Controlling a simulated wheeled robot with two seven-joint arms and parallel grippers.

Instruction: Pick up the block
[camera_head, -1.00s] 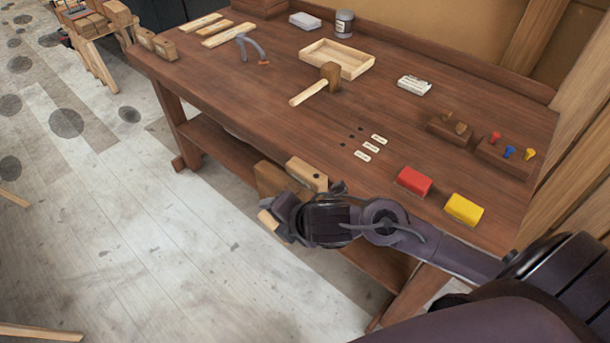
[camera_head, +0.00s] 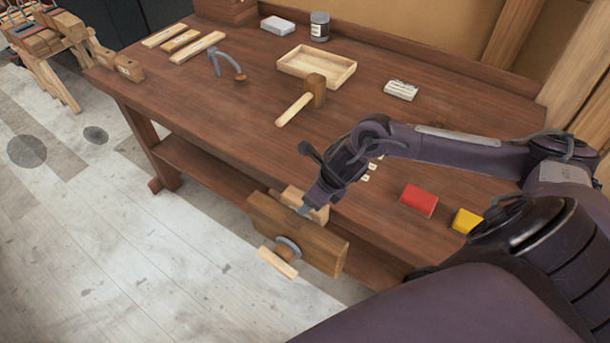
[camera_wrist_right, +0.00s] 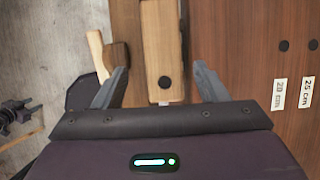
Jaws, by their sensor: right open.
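A light wooden block (camera_head: 291,193) with a dark round hole sits at the bench's front edge, beside the wooden jaw (camera_head: 318,248) of a front vise. I cannot tell whether the vise clamps it. My right gripper (camera_head: 308,206) is over the block in the head view and hides part of it. In the right wrist view the gripper (camera_wrist_right: 161,82) is open, with the block (camera_wrist_right: 163,40) showing between its two separated fingers. I cannot tell whether the fingers are down to the block's height. My left gripper is out of view.
The bench (camera_head: 170,95) holds a mallet (camera_head: 300,101), a shallow tray (camera_head: 316,66), a red block (camera_head: 419,200) and a yellow block (camera_head: 467,221). The vise handle (camera_head: 277,262) juts out in front. Small length labels (camera_wrist_right: 307,91) lie right of the block.

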